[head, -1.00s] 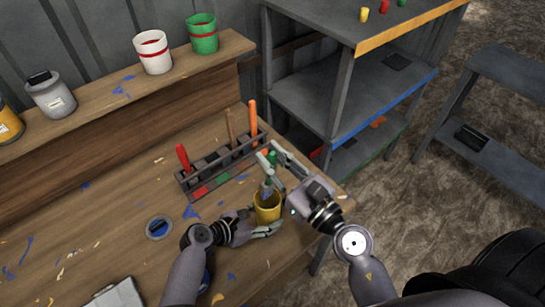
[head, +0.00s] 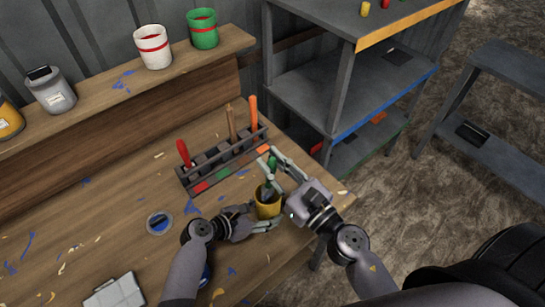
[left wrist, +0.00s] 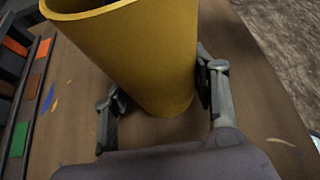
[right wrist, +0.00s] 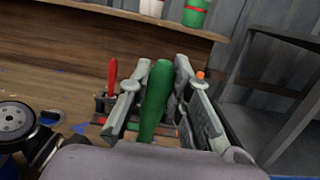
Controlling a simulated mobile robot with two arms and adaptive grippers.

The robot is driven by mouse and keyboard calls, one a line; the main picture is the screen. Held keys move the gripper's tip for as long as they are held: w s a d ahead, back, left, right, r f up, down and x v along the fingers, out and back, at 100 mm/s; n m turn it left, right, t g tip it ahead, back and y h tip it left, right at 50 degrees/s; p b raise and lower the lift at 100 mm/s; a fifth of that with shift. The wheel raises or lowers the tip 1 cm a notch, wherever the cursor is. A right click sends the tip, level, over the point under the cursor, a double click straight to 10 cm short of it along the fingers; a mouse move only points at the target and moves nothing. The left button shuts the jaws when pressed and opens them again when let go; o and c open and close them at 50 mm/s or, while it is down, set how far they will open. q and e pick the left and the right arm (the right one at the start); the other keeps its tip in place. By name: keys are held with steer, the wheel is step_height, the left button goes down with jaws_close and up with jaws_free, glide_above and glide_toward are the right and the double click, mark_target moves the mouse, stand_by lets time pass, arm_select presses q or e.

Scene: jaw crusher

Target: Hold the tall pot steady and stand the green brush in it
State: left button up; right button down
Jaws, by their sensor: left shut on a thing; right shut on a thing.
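The tall yellow pot (head: 267,209) stands upright near the bench's right front edge. My left gripper (head: 262,219) is shut around its sides; the left wrist view shows the pot (left wrist: 150,60) between the two fingers (left wrist: 160,100). My right gripper (head: 271,163) is above the pot, shut on the green brush's handle (head: 272,162). In the right wrist view the green handle (right wrist: 153,100) stands between the fingers (right wrist: 157,90). The brush's lower end is at the pot's mouth in the head view; how deep it sits cannot be told.
A dark rack (head: 222,160) with red, brown and orange handled tools stands behind the pot. A tape roll (head: 159,223) and a grey case (head: 115,291) lie on the bench. Paint cans (head: 153,47) line the shelf. A metal shelf unit (head: 340,90) stands right.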

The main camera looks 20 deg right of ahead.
steer(key=shift+f, duration=3)
steer(key=c, duration=1.4)
jaws_free()
steer(key=v, duration=1.2)
arm_select(q)
steer(key=o, duration=0.9)
